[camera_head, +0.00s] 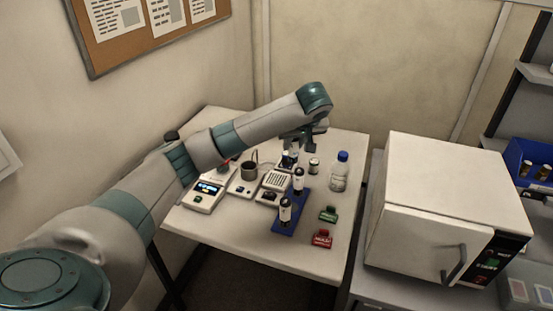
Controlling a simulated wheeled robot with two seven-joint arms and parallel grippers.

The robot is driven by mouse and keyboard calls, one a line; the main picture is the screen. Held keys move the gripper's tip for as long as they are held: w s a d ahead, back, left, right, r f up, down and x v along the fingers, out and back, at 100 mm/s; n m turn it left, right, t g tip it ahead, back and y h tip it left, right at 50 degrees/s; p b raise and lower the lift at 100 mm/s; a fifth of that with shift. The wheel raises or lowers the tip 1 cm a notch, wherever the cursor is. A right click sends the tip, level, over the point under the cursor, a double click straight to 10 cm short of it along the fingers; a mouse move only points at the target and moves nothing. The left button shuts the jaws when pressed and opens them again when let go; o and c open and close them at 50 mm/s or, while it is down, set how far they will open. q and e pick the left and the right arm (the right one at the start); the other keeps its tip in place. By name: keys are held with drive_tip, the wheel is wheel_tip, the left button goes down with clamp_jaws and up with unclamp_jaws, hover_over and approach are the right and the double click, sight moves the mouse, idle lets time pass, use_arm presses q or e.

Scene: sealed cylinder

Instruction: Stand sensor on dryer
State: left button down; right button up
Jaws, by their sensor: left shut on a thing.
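My left gripper (302,137) reaches over the back of the white table, pointing down. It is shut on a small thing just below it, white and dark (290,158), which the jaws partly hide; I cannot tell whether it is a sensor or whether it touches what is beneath. Two upright white-and-black cylinders, which look like sensors, stand in a blue rack (279,226): one at the back (298,180), one at the front (285,212). A white box with a slotted top (277,181), possibly the dryer, stands left of the rack. My right gripper is not in view.
A meter with a lit display (207,190) and a metal cup (249,171) stand at left. A small green-capped jar (314,166), a blue-capped bottle (340,172), and green (328,214) and red (322,238) blocks stand at right. A white oven (430,190) is beyond the table's right edge.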

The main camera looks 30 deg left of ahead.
use_arm(q)
drive_tip(key=s+a+f, duration=0.1)
drive_tip(key=a, duration=0.1)
drive_tip(key=s+a+f+p, duration=0.1)
drive_tip(key=s+a+f, duration=0.1)
drive_tip(key=shift+p, duration=0.35)
drive_tip(key=shift+s+f+p, duration=0.1)
drive_tip(key=shift+f+p, duration=0.8)
drive_tip(key=shift+f, duration=1.15)
drive_tip(key=c, duration=1.5)
unclamp_jaws()
drive_tip(key=shift+f, duration=0.1)
drive_tip(key=shift+o, duration=0.2)
